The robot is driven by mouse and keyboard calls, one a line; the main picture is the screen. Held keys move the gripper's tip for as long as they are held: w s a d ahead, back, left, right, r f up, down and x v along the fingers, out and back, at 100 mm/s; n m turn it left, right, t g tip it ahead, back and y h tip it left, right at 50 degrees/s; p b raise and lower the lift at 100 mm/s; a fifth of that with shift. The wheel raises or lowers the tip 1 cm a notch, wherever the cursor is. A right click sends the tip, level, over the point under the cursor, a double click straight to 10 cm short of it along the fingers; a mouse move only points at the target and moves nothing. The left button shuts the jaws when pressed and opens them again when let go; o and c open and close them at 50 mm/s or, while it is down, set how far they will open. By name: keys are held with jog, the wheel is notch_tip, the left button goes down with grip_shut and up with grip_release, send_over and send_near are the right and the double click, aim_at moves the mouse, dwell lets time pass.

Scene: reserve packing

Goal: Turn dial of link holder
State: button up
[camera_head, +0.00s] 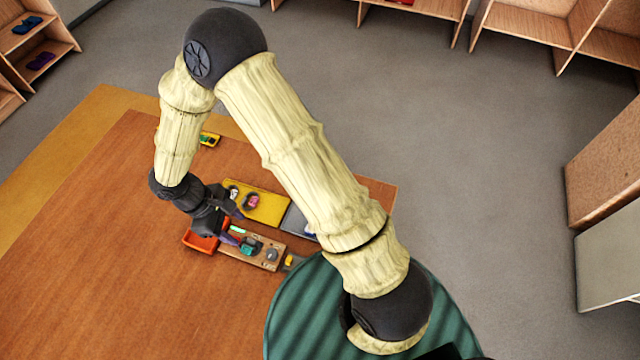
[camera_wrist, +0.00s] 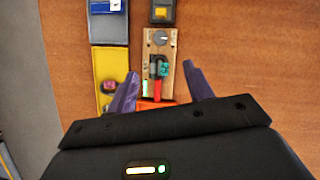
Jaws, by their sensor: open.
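The link holder looks to be the tan wooden board (camera_head: 262,260) on the table; it also shows in the wrist view (camera_wrist: 148,52). A round grey dial with a light mark (camera_wrist: 161,37) sits near one end of the board, and it shows in the head view (camera_head: 272,254). A teal part (camera_wrist: 163,69) with red and dark pieces is mounted mid-board, beside a light green strip (camera_head: 237,229). My gripper (camera_wrist: 161,70) is open and empty, its purple fingers on either side of the board's line in the picture. The dial appears beyond the fingertips, apart from them. Finger height above the board is unclear.
An orange-red tray (camera_head: 199,243) adjoins the board's left end. A yellow tray (camera_head: 268,210) with small items and a grey-blue tray (camera_wrist: 108,30) lie alongside. A dark box with a yellow piece (camera_wrist: 162,12) is past the dial. The brown table (camera_head: 110,260) is clear at left.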

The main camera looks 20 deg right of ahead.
jog(key=s+d+r+m+t+y+b, duration=0.1)
jog(key=d+r+m+t+y+b, duration=0.1)
jog(key=d+m+b, duration=0.4)
jog(key=d+r+m+t+y+b, duration=0.2)
jog(key=d+m+b, duration=0.4)
jog(key=d, duration=0.9)
jog(key=shift+s+d+r+m, duration=0.2)
jog(key=shift+s+r+m, duration=0.25)
jog(key=shift+r, duration=0.25)
jog(key=shift+c, duration=1.4)
jog(key=shift+w, duration=0.1)
